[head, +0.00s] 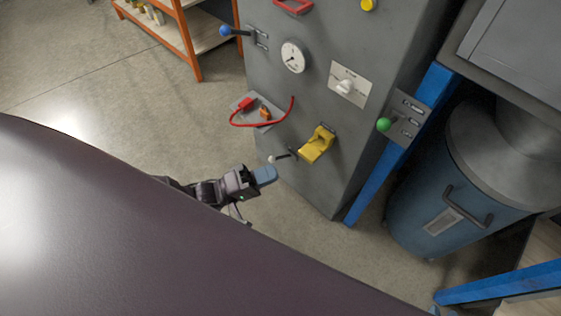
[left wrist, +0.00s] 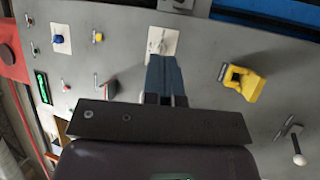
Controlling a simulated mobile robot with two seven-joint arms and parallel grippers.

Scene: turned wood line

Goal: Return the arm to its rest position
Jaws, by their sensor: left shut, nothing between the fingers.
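My left arm comes out from behind the large dark purple-brown body part of mine in the head view. Its gripper (head: 265,175) is shut and empty, with blue-grey fingers pointing right toward the grey machine cabinet (head: 310,75). The fingertips are close to a white-knobbed lever (head: 272,158) in the picture; I cannot tell whether they touch it. In the left wrist view the closed fingers (left wrist: 165,75) point at the cabinet's panel, in front of the white plate of a rotary switch (left wrist: 163,38). My right gripper does not show.
The panel carries a yellow fixture (head: 317,144), gauge (head: 293,56), blue-knobbed lever (head: 226,31) and red cable (head: 262,125). At right are a blue post (head: 372,186), green-knobbed lever (head: 384,124) and blue drum (head: 430,205). An orange-framed shelf (head: 187,45) stands behind. Floor (head: 120,130) left of the cabinet is clear.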

